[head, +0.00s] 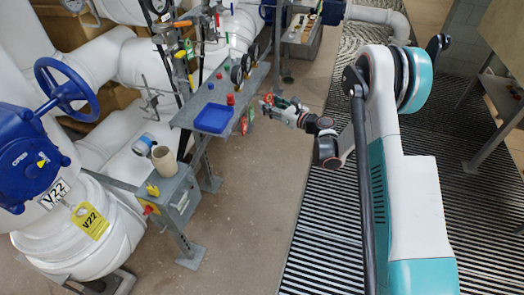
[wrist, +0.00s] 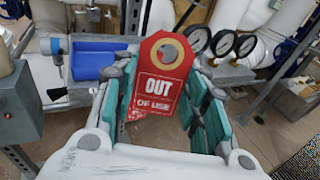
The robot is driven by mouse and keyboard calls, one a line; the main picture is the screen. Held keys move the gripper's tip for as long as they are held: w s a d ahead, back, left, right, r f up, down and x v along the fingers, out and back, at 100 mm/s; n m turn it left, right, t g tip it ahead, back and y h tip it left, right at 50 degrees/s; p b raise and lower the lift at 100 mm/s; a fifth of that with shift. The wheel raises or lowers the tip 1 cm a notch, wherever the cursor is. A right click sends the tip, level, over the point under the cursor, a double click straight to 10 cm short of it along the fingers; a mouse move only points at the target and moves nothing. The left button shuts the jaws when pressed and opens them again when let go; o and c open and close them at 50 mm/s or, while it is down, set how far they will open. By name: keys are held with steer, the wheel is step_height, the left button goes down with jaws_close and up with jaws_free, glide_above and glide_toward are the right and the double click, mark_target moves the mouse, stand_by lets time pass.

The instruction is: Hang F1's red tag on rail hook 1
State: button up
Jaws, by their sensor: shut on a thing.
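My gripper (head: 270,104) is shut on a red tag (wrist: 160,78) that reads "OUT OF USE". The tag stands upright between the green-padded fingers in the wrist view, with its brass-ringed hole at the top. In the head view my gripper is in the air just right of the grey bench's front edge, and the held tag is only a small red patch. A small red item (head: 243,125) and a green one (head: 250,113) show at the bench edge. I cannot make out which rail hook is number 1, or any F1 label.
A blue tray (head: 213,118) sits on the grey bench (head: 190,118). Pressure gauges (wrist: 220,43) stand close behind the tag in the wrist view. The floor (head: 240,220) before the bench is clear.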

steer(key=s+a+f+n+g+y+b, duration=0.2)
steer(key=f+n+g, duration=0.1)
steer(key=f, duration=0.6)
steer(key=s+a+f+n+g+y+b, duration=0.1)
steer(key=s+f+n+g, duration=0.15)
steer(key=f, duration=0.65)
steer(key=r+x, duration=0.1)
steer(key=x, duration=0.5)
steer(key=shift+g, duration=0.45)
steer(key=shift+a+m, duration=0.25)
steer(key=shift+a, duration=0.1)
steer(key=shift+a, duration=0.3)
steer(key=shift+r+x, duration=0.15)
steer(key=shift+x, duration=0.8)
steer(key=shift+r+x, duration=0.2)
steer(key=shift+x, duration=0.8)
stand_by(0.4)
steer(key=o, duration=0.8)
